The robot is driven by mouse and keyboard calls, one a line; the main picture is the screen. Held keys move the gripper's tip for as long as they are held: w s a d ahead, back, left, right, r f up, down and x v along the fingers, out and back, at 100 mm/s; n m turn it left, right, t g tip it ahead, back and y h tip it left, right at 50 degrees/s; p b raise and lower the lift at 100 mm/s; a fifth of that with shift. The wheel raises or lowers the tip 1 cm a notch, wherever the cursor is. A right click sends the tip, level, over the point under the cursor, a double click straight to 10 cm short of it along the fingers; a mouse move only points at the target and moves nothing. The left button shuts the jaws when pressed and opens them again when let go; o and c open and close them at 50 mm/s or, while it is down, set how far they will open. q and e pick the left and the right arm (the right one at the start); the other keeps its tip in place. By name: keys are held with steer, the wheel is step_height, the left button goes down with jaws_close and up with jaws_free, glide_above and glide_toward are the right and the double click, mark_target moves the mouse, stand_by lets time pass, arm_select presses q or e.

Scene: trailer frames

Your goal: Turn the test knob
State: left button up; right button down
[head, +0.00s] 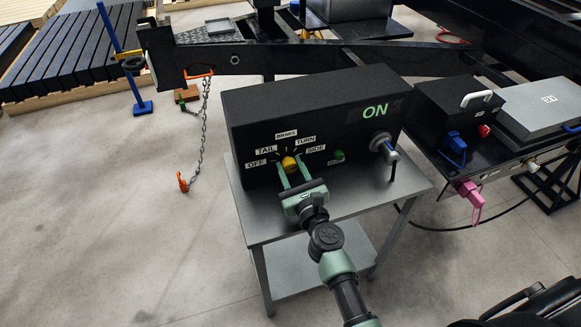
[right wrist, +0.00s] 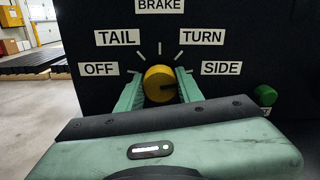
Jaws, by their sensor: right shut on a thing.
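The yellow test knob (head: 289,163) sits on the front of a black box (head: 245,117) on a grey metal stand. Labels OFF, TAIL, BRAKE, TURN and SIDE fan around it, with white tick marks. My right gripper (head: 290,167) reaches the panel from the front, its green fingers on either side of the knob, shut on it. In the right wrist view the knob (right wrist: 158,78) shows between the fingers, with a dark line on its face toward the right. Its exact setting is hard to tell. My left gripper is out of view.
A green button (head: 339,155) and a key-like grey fitting (head: 383,146) are on the same panel, right of the knob. A lit green ON sign (head: 375,110) is above. A chain with an orange hook (head: 183,182) hangs at left.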

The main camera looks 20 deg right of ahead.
steer(key=c, duration=0.9)
jaws_free()
steer(key=shift+f, duration=0.1)
steer(key=shift+s, duration=0.1)
steer(key=s+b, duration=0.1)
steer(key=s, duration=0.6)
steer(key=shift+d+f, duration=0.1)
steer(key=shift+s, duration=0.35)
